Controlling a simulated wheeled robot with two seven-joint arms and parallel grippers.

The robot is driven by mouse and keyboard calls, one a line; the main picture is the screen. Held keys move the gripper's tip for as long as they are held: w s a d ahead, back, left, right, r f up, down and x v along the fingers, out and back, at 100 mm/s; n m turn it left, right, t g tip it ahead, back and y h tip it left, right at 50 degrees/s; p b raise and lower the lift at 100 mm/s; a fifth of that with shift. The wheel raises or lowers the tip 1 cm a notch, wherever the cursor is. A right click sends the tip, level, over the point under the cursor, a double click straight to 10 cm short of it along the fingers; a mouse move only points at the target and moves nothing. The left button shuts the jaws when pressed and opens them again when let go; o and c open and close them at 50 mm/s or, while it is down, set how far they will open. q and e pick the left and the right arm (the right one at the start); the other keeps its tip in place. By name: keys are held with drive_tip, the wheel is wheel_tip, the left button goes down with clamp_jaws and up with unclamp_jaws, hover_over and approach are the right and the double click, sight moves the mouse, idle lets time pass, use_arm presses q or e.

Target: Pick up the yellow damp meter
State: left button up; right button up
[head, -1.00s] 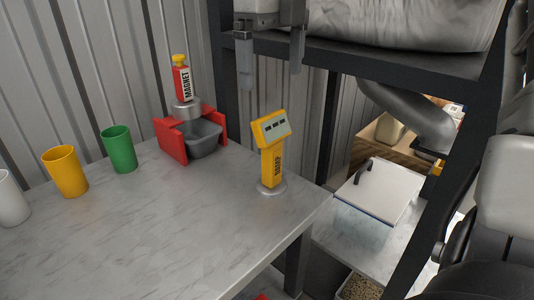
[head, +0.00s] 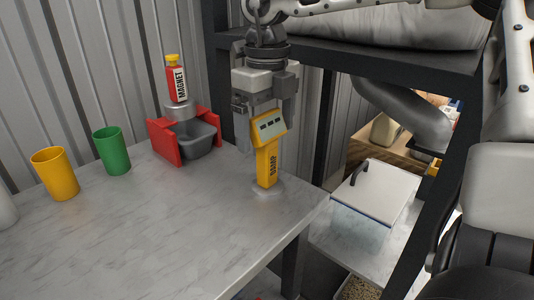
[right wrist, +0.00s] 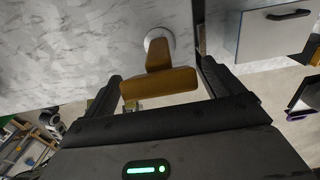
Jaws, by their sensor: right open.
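The yellow damp meter (head: 267,160) stands upright on a small round base near the right end of the marble-topped table (head: 150,235). Its wide head with a small display tops a narrow handle lettered "DAMP". My right gripper (head: 265,135) comes down from above, with its fingers around the level of the meter's head. In the right wrist view the meter (right wrist: 160,80) lies between the two open fingers, and I see no grip on it. My left gripper is not in view.
A red "MAGNET" tool (head: 177,80) stands by a grey bin in a red holder (head: 164,142). A green cup (head: 112,151) and a yellow cup (head: 55,174) stand left. A dark shelf frame (head: 470,120) rises right. The table front is clear.

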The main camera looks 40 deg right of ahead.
drive_tip(key=shift+r, duration=0.1)
drive_tip(key=c, duration=1.6)
